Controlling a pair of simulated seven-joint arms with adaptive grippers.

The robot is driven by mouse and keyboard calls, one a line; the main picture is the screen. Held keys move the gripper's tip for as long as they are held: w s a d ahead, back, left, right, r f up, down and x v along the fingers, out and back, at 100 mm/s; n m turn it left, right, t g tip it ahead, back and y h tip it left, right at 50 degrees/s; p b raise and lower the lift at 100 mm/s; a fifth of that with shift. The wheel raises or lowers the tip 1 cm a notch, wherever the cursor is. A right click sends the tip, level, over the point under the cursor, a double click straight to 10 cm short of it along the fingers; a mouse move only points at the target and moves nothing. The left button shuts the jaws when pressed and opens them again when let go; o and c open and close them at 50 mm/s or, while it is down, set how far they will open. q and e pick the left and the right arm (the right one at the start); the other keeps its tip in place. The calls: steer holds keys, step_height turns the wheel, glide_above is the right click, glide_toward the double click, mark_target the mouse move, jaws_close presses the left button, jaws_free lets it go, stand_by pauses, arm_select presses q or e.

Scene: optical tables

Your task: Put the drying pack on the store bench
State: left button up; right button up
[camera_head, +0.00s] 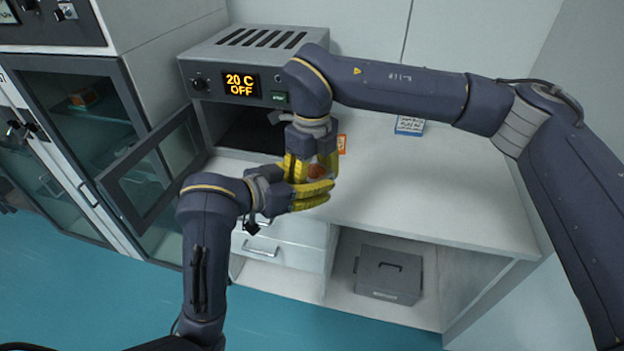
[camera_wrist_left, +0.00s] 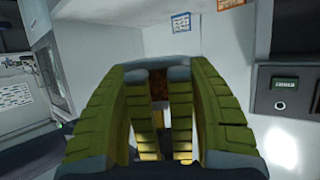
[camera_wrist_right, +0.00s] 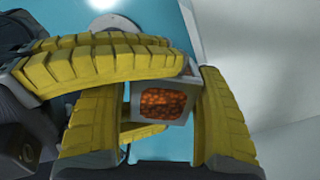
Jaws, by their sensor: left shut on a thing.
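The drying pack (camera_head: 317,170), a pale case with an orange-brown beaded window, is held above the bench between both grippers. Its window shows clearly in the right wrist view (camera_wrist_right: 163,103). My left gripper (camera_head: 318,188) comes in from the left and is shut on the pack. My right gripper (camera_head: 312,163) points down from above, its fingers on either side of the pack; they look open, with a slight gap on one side in the right wrist view. Fingers hide much of the pack. The white bench top (camera_head: 430,190) lies below and behind; I cannot tell whether it is the store bench.
An oven (camera_head: 240,55) reading "20 C OFF" stands at the back left, its glass door (camera_head: 155,175) swung open. A grey box (camera_head: 388,275) sits beneath. The bench's right side is clear.

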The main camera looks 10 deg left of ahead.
steer(key=c, duration=1)
arm_select(q)
steer(key=o, duration=1.3)
arm_select(e)
steer(key=shift+c, duration=0.2)
